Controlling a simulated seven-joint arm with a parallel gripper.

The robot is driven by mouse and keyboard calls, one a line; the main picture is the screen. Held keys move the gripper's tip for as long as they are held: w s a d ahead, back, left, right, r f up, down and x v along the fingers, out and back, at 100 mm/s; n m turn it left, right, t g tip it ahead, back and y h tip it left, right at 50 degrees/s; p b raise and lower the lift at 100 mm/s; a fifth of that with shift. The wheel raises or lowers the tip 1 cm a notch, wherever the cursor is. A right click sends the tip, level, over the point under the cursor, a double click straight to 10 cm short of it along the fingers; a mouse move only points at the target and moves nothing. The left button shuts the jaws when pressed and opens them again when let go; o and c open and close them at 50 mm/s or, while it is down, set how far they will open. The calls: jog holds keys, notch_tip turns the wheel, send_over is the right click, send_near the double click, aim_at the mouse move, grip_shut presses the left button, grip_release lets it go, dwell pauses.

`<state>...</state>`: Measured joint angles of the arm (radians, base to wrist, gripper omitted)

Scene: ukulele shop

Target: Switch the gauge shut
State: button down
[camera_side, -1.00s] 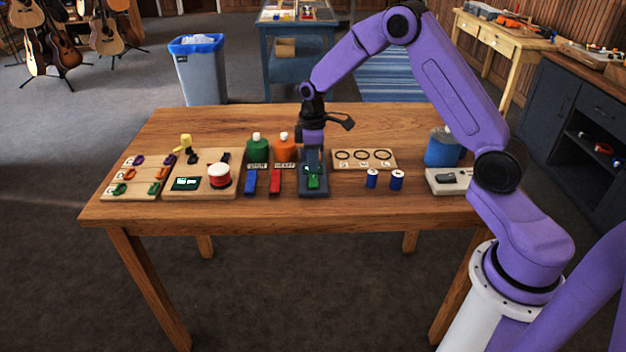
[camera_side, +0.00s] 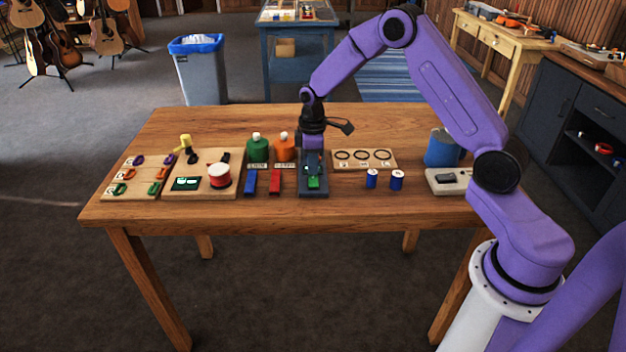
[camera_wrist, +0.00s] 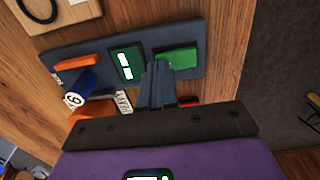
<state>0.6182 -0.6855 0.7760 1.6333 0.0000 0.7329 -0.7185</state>
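A dark slate-coloured board (camera_side: 318,192) lies near the middle of the table's front. It bears a green block (camera_side: 314,183) near its front end. I take this board to be the gauge. In the wrist view the board (camera_wrist: 210,35) shows the green block (camera_wrist: 178,58), a small display with light digits (camera_wrist: 126,64) and an orange piece (camera_wrist: 75,61). My gripper (camera_side: 312,163) points down over the board. In the wrist view its fingers (camera_wrist: 158,72) look shut together and empty, tips right beside the green block. I cannot tell whether they touch it.
Blue (camera_side: 250,182) and red (camera_side: 275,181) blocks lie left of the board, with green (camera_side: 257,146) and orange (camera_side: 285,148) bottles behind. Two blue spools (camera_side: 371,178) and a ring board (camera_side: 390,158) are on the right. A board with a red-and-white drum (camera_side: 219,177) is further left.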

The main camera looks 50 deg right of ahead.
jog(key=shift+f, duration=0.4)
jog(key=shift+r, duration=3.55)
jog(key=shift+a, duration=0.1)
jog(key=s+a+r+n, duration=0.1)
jog(key=s+a+r, duration=0.2)
jog(key=s+a, duration=0.4)
jog(key=s+a+r+n, duration=0.1)
jog(key=s+a+r, duration=0.35)
jog(key=s, duration=0.45)
jog(key=s+d+n, duration=0.1)
jog(key=s, duration=1.9)
jog(key=shift+s+d+r+n, duration=0.2)
jog(key=shift+s+d+n, duration=0.05)
jog(key=shift+s+n, duration=0.1)
